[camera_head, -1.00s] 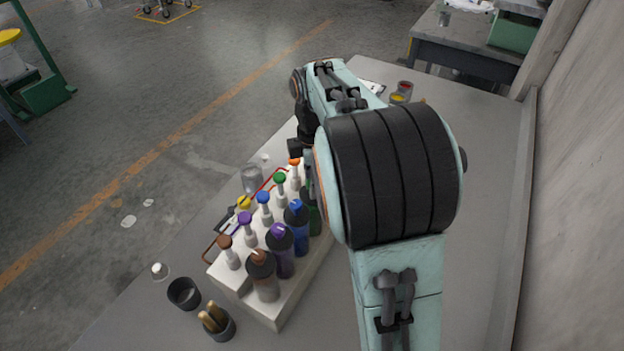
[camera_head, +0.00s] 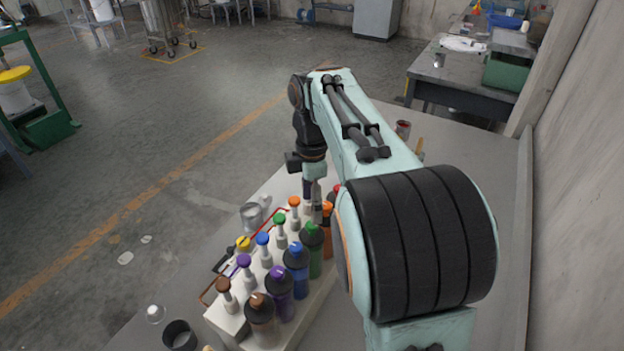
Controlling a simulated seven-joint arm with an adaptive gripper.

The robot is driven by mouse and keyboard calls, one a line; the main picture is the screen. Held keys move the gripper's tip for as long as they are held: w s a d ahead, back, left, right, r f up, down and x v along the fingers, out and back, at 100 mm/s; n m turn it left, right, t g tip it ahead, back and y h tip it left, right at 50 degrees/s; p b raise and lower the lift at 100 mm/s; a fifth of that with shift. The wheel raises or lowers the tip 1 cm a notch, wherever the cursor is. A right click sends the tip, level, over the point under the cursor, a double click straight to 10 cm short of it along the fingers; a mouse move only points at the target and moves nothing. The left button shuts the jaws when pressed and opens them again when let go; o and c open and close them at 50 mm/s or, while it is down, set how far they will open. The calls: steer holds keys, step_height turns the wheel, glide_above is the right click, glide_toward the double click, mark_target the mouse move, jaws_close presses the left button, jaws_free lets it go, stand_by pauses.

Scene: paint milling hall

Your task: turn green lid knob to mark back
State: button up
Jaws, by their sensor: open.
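A pale rack (camera_head: 232,325) holds two rows of colour-coded bottles. The larger green bottle (camera_head: 313,250) has a dark lid with a green knob (camera_head: 311,226) on top. In the far row, a smaller bottle has a green cap (camera_head: 280,219). My gripper (camera_head: 316,212) points down over the orange end of the rack, between the small orange-capped bottle (camera_head: 294,203) and the larger orange bottle (camera_head: 327,226). It is just beyond the green knob and seems apart from it. It is open and holds nothing that I can see. The knob's marks are too small to read.
Blue (camera_head: 296,256) and purple (camera_head: 279,282) bottles stand beside the green one, close together. A glass jar (camera_head: 252,215) is behind the rack. A dark cup (camera_head: 180,335) stands at the front left. My forearm hides the table's middle.

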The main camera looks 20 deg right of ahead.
step_height(320, 180, up, 6)
steer(key=shift+r, duration=0.1)
stand_by(0.4)
steer(key=s+a+r+m+t, duration=0.1)
steer(key=s+a+r+m, duration=0.15)
steer(key=s, duration=1.05)
steer(key=s+f+m+g, duration=0.1)
steer(key=s+f+m, duration=1.1)
steer(key=m, duration=0.2)
steer(key=shift+a+f+y, duration=0.2)
steer(key=shift+f+y, duration=0.2)
